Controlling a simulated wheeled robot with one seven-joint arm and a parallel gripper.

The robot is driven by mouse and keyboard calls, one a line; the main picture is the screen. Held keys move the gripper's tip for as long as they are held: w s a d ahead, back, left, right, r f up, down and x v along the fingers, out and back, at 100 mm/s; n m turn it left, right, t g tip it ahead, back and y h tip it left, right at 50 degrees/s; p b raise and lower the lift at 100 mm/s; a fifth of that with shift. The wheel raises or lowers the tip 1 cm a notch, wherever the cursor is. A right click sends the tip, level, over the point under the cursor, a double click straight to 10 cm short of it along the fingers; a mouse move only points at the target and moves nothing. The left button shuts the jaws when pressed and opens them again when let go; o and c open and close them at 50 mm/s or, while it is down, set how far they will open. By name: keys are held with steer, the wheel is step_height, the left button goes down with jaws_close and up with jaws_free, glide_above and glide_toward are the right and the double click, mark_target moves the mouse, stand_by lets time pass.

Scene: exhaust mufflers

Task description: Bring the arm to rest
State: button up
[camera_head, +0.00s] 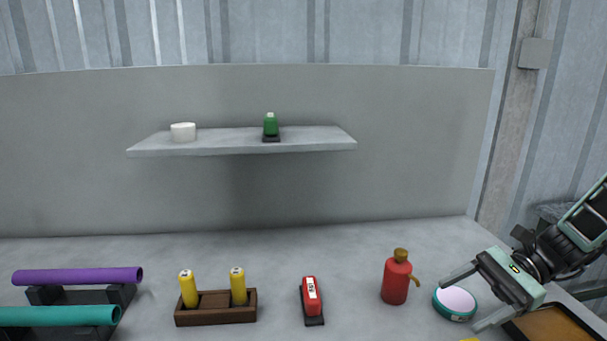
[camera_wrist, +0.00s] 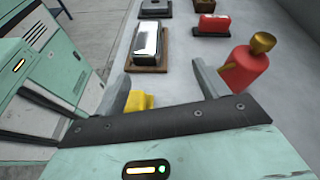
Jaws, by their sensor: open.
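My gripper (camera_head: 466,302) is at the right of the head view, above the table's right end. Its two fingers are spread apart with nothing held between them. In the wrist view the open fingers of my gripper (camera_wrist: 165,85) show with bare table and a yellow thing (camera_wrist: 140,101) beyond them. A red bottle (camera_head: 396,280) with a brown cap stands to the left of my gripper. A round teal tin with a pale top (camera_head: 455,301) sits on the table close to the fingers, apparently behind or below them.
The grey table (camera_head: 350,250) holds a wooden holder (camera_head: 215,316) with two yellow cylinders, a red object on a black base (camera_head: 312,299), and a purple tube (camera_head: 78,276) and teal tube (camera_head: 60,316) on a dark rack. A wall shelf (camera_head: 240,151) carries a white round thing (camera_head: 183,132) and a green bottle (camera_head: 271,125).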

steer(key=s+a+r+n+h, duration=0.2)
steer(key=s+a+n+h, duration=0.4)
steer(key=n, duration=0.5)
steer(key=s+a+r+n+t+h+p, duration=0.1)
steer(key=s+a+r+n+h, duration=0.2)
steer(key=s+a+n+h, duration=0.4)
steer(key=s+a+n, duration=0.4)
steer(key=a, duration=0.1)
steer(key=shift+r, duration=0.3)
